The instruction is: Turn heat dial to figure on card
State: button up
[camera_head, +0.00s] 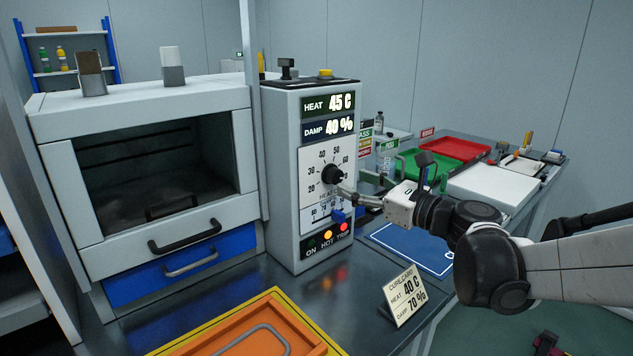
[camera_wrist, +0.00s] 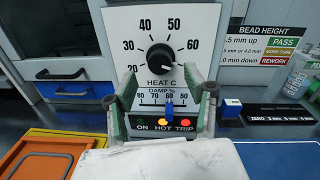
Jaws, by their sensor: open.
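The heat dial (camera_head: 332,174) is a black knob on the white scale plate of the grey control panel (camera_head: 283,180). It also shows in the wrist view (camera_wrist: 161,57). The panel's display (camera_head: 328,104) reads HEAT 45 C and DAMP 40 %. The cure card (camera_head: 405,297) stands on the bench in front and reads HEAT 40 C, DAMP 70 %. My gripper (camera_head: 353,192) is open just in front of the dial. In the wrist view its two fingers (camera_wrist: 158,95) stand apart, below and either side of the dial, with nothing between them.
A blue damp slider (camera_wrist: 168,107) sits below the dial, above the green, orange and red lamps (camera_head: 328,235). An oven (camera_head: 70,215) stands left of the panel. An orange tray (camera_head: 190,347) lies in front. Red (camera_head: 461,149) and green bins are at the right.

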aim_at(339, 177)
jog(key=shift+b+x, duration=0.4)
jog(key=shift+x, duration=2.1)
jog(key=shift+c, duration=0.5)
jog(key=c, duration=1)
